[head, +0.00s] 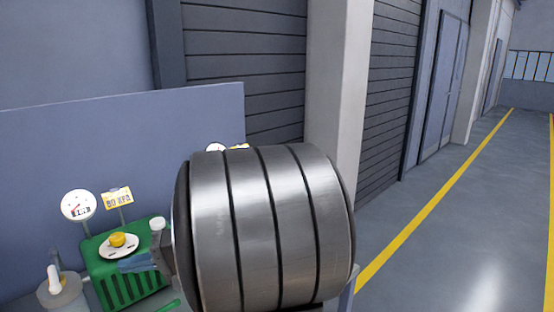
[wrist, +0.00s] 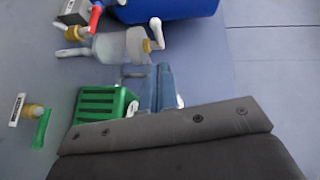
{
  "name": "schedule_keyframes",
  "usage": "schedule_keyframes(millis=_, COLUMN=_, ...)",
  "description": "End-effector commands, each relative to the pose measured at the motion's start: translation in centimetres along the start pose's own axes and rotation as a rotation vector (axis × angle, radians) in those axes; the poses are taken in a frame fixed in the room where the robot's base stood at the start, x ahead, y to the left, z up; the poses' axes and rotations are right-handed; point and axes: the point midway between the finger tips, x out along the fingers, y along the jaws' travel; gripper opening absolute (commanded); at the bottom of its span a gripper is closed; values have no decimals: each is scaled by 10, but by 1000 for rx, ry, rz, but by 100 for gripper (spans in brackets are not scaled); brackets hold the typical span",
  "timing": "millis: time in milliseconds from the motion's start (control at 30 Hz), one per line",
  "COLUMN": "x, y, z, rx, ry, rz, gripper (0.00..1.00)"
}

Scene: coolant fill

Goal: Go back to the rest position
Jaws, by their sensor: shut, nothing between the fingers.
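My gripper shows in the head view (head: 130,264) at the lower left, with its bluish fingers in front of the green ribbed box (head: 115,288). In the wrist view my gripper (wrist: 158,86) has its blue-grey fingers together and empty, close to the same green box (wrist: 93,103). I cannot tell whether the fingers touch the box. My large metal arm link fills the lower middle of the head view and hides much of the bench. A white disc with a yellow knob (head: 117,240) sits on top of the box.
A round gauge (head: 78,205) and a yellow "80 KPA" sign (head: 118,198) stand behind the box. A white-handled item (head: 55,287) is at left. In the wrist view, a cloudy container (wrist: 112,46), a red-handled part (wrist: 95,17) and a blue rounded object (wrist: 165,9) lie beyond the fingers.

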Motion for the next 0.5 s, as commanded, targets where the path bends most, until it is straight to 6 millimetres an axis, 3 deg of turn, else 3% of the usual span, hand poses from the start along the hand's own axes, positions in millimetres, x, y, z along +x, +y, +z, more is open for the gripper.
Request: schedule_keyframes(millis=500, x=82, y=3, z=-18, rx=0, ry=-5, rz=0, gripper=0)
